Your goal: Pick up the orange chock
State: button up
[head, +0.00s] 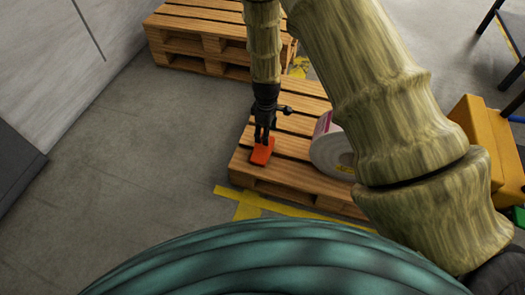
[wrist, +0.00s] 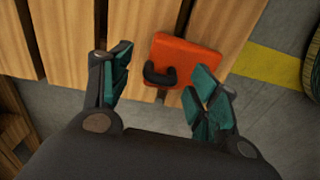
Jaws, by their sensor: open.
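The orange chock (head: 262,151) lies on the near-left part of a wooden pallet (head: 240,172). In the wrist view the orange chock (wrist: 185,58) lies on the slats near the pallet edge, with a dark curved handle on it. My gripper (head: 265,138) points down just over the chock in the head view. In the wrist view my gripper (wrist: 158,82) is open, its teal-padded fingers apart. The chock shows beyond and between the fingertips, nearer the right finger. I cannot tell whether that finger touches it.
A large white label roll (head: 328,148) rests on the same pallet, right of the chock. Another pallet (head: 195,45) lies behind. A yellow box (head: 475,130) stands at the right. The grey floor left of the pallet is clear, with yellow tape (head: 250,205) in front.

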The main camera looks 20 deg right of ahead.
jog(key=shift+f, duration=0.25)
grip_shut()
jog(key=shift+r, duration=0.1)
